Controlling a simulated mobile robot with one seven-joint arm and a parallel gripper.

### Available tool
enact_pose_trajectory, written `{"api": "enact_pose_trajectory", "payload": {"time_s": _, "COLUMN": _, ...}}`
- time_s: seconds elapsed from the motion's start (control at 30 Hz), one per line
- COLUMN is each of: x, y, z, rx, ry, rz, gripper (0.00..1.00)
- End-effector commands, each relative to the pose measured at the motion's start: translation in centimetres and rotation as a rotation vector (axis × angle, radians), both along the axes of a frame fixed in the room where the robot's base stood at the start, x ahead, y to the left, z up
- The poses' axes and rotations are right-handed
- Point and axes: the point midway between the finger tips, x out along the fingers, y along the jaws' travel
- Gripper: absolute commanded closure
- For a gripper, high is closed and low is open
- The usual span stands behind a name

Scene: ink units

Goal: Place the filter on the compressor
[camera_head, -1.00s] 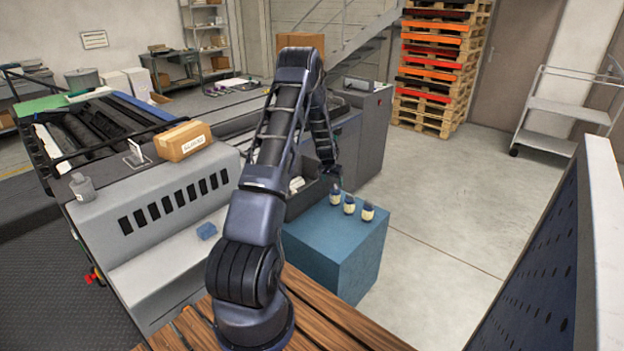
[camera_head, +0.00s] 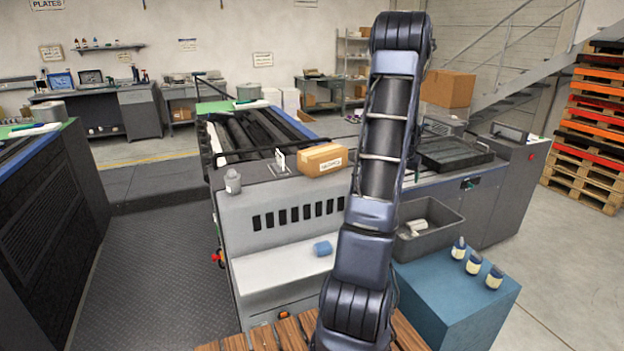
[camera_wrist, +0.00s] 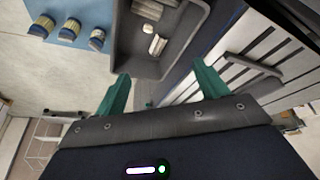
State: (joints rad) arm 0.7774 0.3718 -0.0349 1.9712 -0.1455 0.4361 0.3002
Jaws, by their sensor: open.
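I cannot tell for sure which thing is the filter. Small white cylinder-like pieces (camera_head: 418,227) lie in a grey bin (camera_head: 443,243); they also show in the wrist view (camera_wrist: 157,45). A blue box-shaped block (camera_head: 440,305), possibly the compressor, stands beside the bin. Several small cream jars with dark tops (camera_head: 473,262) stand on it. They also show at the upper left of the wrist view (camera_wrist: 70,29). My gripper (camera_wrist: 160,92) has green fingers, spread apart and empty, with the bin beyond them. In the head view my arm mostly hides it.
A grey machine (camera_head: 285,238) carries a cardboard box (camera_head: 320,160), a grey bottle (camera_head: 233,182) and a blue cloth or sponge (camera_head: 322,248). A wooden slatted surface (camera_head: 265,337) lies in front. Stacked pallets (camera_head: 590,130) stand at the right. The floor right of the block is clear.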

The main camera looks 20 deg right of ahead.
Motion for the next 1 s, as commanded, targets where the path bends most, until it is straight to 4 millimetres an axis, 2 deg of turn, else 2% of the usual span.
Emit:
{"api": "enact_pose_trajectory", "payload": {"time_s": 0.03, "x": 0.6, "y": 2.3, "z": 1.9, "rx": -0.004, "ry": -0.004, "rz": 0.032, "gripper": 0.28}}
{"api": "enact_pose_trajectory", "payload": {"time_s": 0.2, "x": 1.4, "y": 9.3, "z": 6.6, "rx": -0.006, "ry": -0.007, "rz": 0.132, "gripper": 0.28}}
{"api": "enact_pose_trajectory", "payload": {"time_s": 0.47, "x": 0.4, "y": 20.0, "z": 12.5, "rx": -0.007, "ry": -0.010, "rz": 0.288, "gripper": 0.28}}
{"api": "enact_pose_trajectory", "payload": {"time_s": 0.6, "x": -1.1, "y": 25.5, "z": 14.9, "rx": -0.007, "ry": -0.012, "rz": 0.372, "gripper": 0.28}}
{"api": "enact_pose_trajectory", "payload": {"time_s": 0.77, "x": -3.5, "y": 31.4, "z": 17.2, "rx": -0.008, "ry": -0.015, "rz": 0.471, "gripper": 0.28}}
{"api": "enact_pose_trajectory", "payload": {"time_s": 1.0, "x": -8.5, "y": 39.2, "z": 19.5, "rx": -0.008, "ry": -0.020, "rz": 0.622, "gripper": 0.28}}
